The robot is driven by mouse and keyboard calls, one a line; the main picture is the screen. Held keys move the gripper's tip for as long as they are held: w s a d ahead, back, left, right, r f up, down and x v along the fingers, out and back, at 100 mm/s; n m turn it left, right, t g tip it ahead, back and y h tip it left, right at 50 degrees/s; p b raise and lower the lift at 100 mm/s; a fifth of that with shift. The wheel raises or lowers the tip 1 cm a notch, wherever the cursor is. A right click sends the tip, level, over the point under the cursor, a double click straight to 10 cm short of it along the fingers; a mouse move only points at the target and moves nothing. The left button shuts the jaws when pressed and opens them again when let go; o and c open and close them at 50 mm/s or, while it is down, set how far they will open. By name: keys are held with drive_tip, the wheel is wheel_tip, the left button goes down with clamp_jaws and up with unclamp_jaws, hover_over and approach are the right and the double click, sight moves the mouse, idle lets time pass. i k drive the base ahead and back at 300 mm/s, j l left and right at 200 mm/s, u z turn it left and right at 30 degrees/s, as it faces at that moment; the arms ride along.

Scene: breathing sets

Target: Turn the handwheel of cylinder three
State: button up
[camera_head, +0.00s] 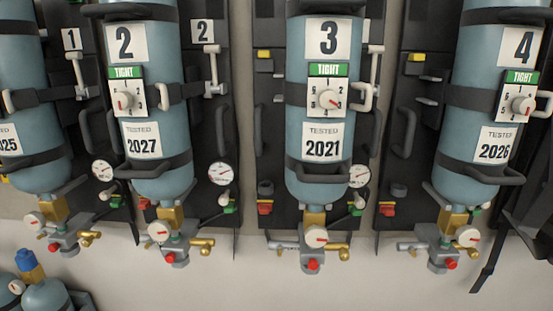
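Cylinder three (298,70) is a light blue bottle hanging neck down, with a "3" label, a green "TIGHT" label and a "TESTED 2021" label. A numbered white card (326,112) on it carries a round knob (328,99) with a red mark. Below its brass neck (314,219) sits a grey valve block with a white round gauge (316,237) with a red pointer, a red knob (312,265) and a brass fitting (343,253) at the right. I cannot tell for sure which part is the handwheel. My gripper is not in view.
Cylinder two (165,60) hangs to the left and cylinder four (480,70) to the right, each with similar fittings. Dark backplates, straps and hooked handles stand around them. A smaller blue bottle (48,298) is at the lower left. Below cylinder three the pale surface is clear.

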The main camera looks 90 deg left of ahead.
sight(316, 236)
drive_tip(key=l+u, duration=0.1)
drive_tip(key=u, duration=0.4)
drive_tip(key=i+l+u, duration=0.1)
drive_tip(key=u, duration=0.35)
drive_tip(key=l+u, duration=0.15)
drive_tip(key=u, duration=2.4)
drive_tip(key=l, duration=0.1)
